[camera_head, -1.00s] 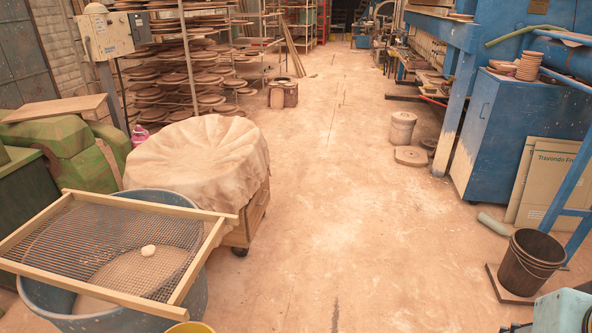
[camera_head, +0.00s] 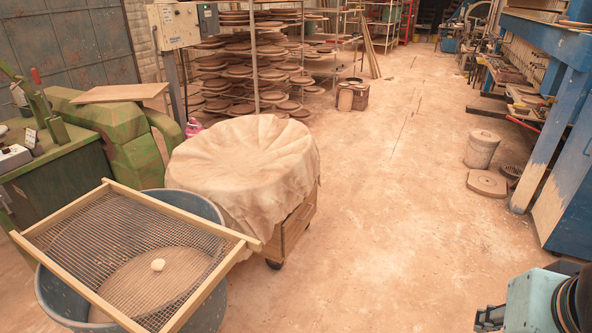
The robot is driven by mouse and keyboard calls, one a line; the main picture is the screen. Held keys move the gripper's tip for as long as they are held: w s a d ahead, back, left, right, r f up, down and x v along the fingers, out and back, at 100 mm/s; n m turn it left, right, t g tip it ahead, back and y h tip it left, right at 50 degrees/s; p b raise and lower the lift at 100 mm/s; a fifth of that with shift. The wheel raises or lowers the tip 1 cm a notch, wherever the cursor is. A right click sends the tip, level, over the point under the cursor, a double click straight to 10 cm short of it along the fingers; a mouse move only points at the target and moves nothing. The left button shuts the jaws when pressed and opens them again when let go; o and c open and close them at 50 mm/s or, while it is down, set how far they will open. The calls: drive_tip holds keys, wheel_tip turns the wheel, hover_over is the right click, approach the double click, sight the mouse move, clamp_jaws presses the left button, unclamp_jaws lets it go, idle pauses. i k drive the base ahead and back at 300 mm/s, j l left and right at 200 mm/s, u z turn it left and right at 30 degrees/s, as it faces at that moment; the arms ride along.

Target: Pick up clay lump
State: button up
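The clay lump (camera_head: 158,265) is small, pale and rounded. It lies on the mesh of a wood-framed sieve (camera_head: 97,232) at the lower left. The sieve rests across the rim of a round blue-grey tub (camera_head: 213,309), slightly tilted in the picture. Part of my arm shows at the lower right corner, with a dark piece (camera_head: 489,318) at its left edge that seems to be my gripper. It is far to the right of the clay lump, and its fingers cannot be made out.
A cloth-covered round form on a wheeled wooden cart (camera_head: 297,232) stands just behind the tub. A green workbench (camera_head: 62,185) is at the left. Blue machinery (camera_head: 566,190) lines the right, with a lidded bucket (camera_head: 481,149) near it. The floor between is clear.

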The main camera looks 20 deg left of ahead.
sight(158, 265)
drive_tip(key=i+u, duration=0.35)
drive_tip(key=i, duration=0.15)
drive_tip(key=i+l+u, duration=0.1)
drive_tip(key=i+u, duration=1.15)
